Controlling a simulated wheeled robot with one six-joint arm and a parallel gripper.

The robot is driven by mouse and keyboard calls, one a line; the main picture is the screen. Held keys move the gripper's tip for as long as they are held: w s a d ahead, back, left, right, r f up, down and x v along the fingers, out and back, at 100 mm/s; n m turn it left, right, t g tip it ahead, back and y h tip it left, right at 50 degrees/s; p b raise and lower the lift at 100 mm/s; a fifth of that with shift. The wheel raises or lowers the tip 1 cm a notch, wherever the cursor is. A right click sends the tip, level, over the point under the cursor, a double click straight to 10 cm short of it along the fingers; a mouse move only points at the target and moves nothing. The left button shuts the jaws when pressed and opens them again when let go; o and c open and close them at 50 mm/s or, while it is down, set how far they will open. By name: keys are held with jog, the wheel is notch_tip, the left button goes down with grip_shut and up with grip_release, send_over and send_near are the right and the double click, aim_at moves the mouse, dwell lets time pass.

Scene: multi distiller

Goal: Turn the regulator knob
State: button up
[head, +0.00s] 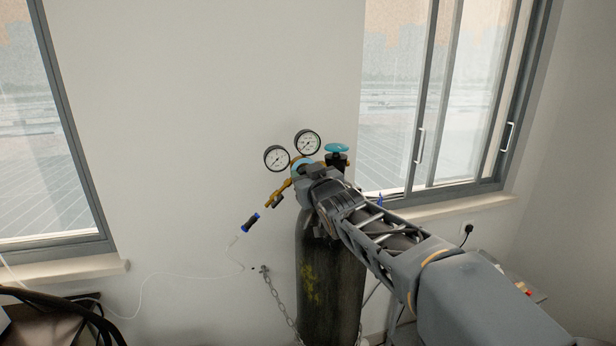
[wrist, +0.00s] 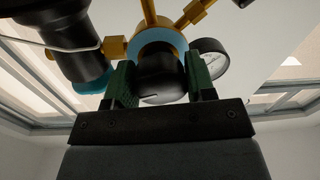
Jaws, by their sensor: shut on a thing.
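The regulator knob (wrist: 161,82) is black and round, and it sits below a light-blue ring on the brass regulator (wrist: 196,14) in the wrist view. My gripper (wrist: 160,84) has its two green finger pads on either side of the knob and is shut on it. In the head view my gripper (head: 308,176) is at the regulator, just under the two gauges, and it hides the knob there. The regulator is mounted at the top of a dark gas cylinder (head: 318,285).
Two round gauges (head: 277,158) stand above the regulator. A teal valve handwheel (head: 337,148) is close on the right. A brass outlet and a blue-black hose fitting (head: 250,223) are at the left. A chain (head: 275,296) holds the cylinder near the wall. Windows flank it.

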jog(key=shift+c, duration=0.4)
jog(key=shift+f+n+b, duration=0.1)
jog(key=shift+n+b, duration=0.4)
jog(key=shift+n, duration=0.3)
jog(key=n+b, duration=0.1)
jog(key=n, duration=0.3)
jog(key=n+b, duration=0.1)
jog(key=n, duration=0.2)
jog(key=shift+n+g, duration=0.3)
jog(key=shift+n+h+b, duration=0.3)
jog(key=shift+n+h, duration=0.1)
jog(key=shift+n, duration=1.4)
